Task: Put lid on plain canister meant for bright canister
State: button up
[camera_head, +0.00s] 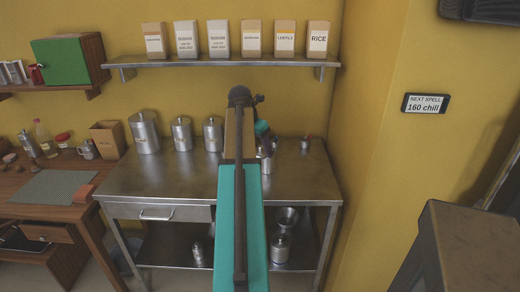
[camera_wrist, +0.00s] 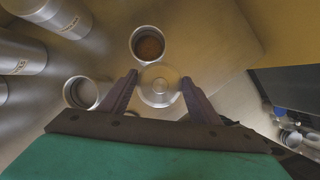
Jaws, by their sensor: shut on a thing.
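My gripper (camera_wrist: 159,80) is shut on a round steel lid (camera_wrist: 160,92), with one finger on each side of it in the wrist view. An open steel canister (camera_wrist: 136,36), dark brown inside, stands just beyond the lid. A second open canister (camera_wrist: 70,92) stands to the left of the fingers. The lid appears apart from both rims, but its height is hard to judge. In the head view, my arm partly hides a steel canister (camera_head: 267,164) on the steel table. I cannot tell which canister is plain and which is bright.
Three lidded steel canisters, including a large one (camera_head: 145,133), stand along the back of the steel table (camera_head: 160,180). A small steel object (camera_head: 305,145) is at the back right. A shelf (camera_head: 220,62) with several packages hangs above. The table's front left is clear.

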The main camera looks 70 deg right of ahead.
jog(key=d+r+p, duration=0.5)
jog(key=d+p, duration=0.2)
jog(key=p, duration=0.9)
jog(key=shift+d+p, duration=0.35)
jog(key=shift+d, duration=0.05)
jog(key=shift+f, duration=0.15)
notch_tip(320, 180, down, 6)
jog(key=b, duration=0.3)
jog(key=shift+b, duration=0.3)
dwell(0.4)
jog(key=shift+f, duration=0.1)
jog(key=shift+p, duration=0.45)
dwell(1.3)
